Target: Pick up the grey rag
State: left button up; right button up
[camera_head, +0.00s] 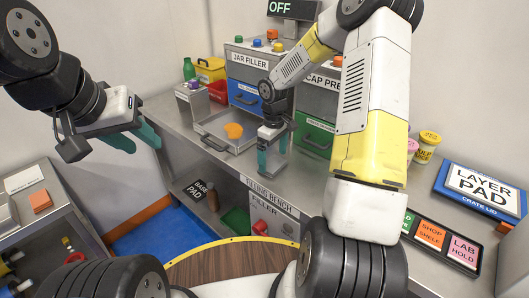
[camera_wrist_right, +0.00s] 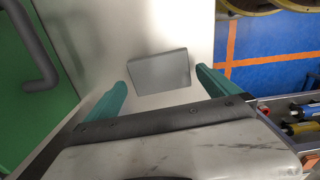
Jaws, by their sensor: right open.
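The grey rag (camera_wrist_right: 159,70) shows in the right wrist view as a small flat grey rectangle on a pale surface. It lies between and just beyond my right gripper's two teal fingers, apart from both. In the head view my right gripper (camera_head: 272,161) points down over the bench top, in front of the green drawer. It is open and empty. The rag cannot be made out in the head view, where the gripper covers that spot. My left gripper (camera_head: 140,148) hangs at the left, away from the bench, its fingers apart with nothing between them.
A grey tray (camera_head: 208,137) with an orange item (camera_head: 233,131) stands left of my right gripper. A layer pad crate lid (camera_head: 482,188) and label board (camera_head: 442,240) lie to the right. The bench front edge is near.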

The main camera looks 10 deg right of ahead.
jog(key=shift+f, duration=0.9)
jog(key=shift+c, duration=0.4)
jog(key=c, duration=1)
jog(key=shift+r, duration=0.1)
